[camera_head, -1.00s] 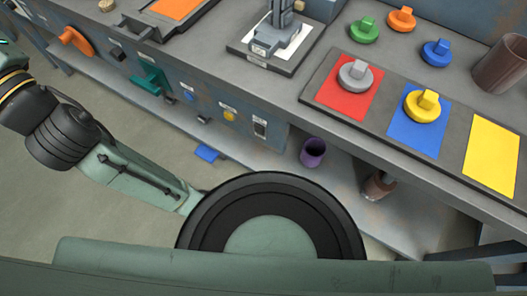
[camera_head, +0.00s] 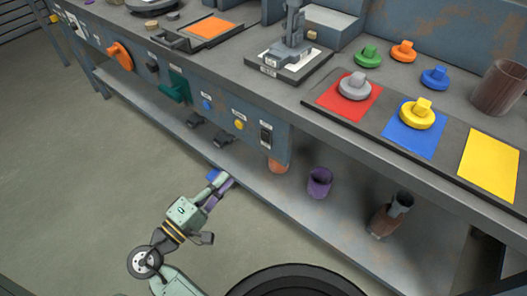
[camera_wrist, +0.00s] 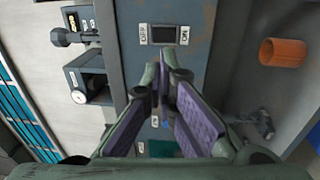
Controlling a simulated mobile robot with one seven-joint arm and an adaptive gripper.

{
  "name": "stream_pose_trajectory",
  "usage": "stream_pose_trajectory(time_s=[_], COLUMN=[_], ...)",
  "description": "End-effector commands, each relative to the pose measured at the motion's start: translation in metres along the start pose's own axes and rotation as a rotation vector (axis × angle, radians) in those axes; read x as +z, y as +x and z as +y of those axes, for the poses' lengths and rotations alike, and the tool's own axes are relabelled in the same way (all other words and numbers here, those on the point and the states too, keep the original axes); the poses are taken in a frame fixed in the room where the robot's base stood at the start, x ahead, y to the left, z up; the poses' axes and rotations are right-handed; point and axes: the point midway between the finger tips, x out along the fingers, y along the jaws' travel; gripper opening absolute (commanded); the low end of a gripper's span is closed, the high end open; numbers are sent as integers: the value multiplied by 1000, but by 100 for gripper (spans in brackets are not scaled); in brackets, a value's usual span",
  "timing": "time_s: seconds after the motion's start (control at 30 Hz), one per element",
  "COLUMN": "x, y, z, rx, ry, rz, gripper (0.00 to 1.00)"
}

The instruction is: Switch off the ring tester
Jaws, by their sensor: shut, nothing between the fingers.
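My gripper (camera_head: 222,182) is in front of the bench, low in the head view, near the lower shelf. In the wrist view my gripper (camera_wrist: 162,64) is shut and empty, its purple-padded fingers pointing toward the front panel. A dark rocker switch (camera_wrist: 163,34) sits beyond the fingertips, apart from them, with an OFF label on its left and ON on its right. The same switch (camera_head: 266,135) is at the right end of the panel in the head view. Its rocker position is unclear. I cannot read which control is labelled for the ring tester.
The panel also carries a yellow button (camera_head: 239,124), blue button (camera_head: 207,104), teal handle (camera_head: 175,90) and orange knob (camera_head: 119,56). An orange cup (camera_head: 277,165) and purple cup (camera_head: 320,182) are below the bench top. The floor (camera_head: 90,190) at left is clear.

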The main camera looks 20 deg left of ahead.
Motion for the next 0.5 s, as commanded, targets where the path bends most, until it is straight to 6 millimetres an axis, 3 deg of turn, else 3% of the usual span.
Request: stream_pose_trajectory(time_s=[0.33, 0.5], x=[1, 1], y=[0, 14], z=[0, 1], rx=[3, 2], ry=[-2, -3], rz=[-4, -6], gripper=[0, 0])
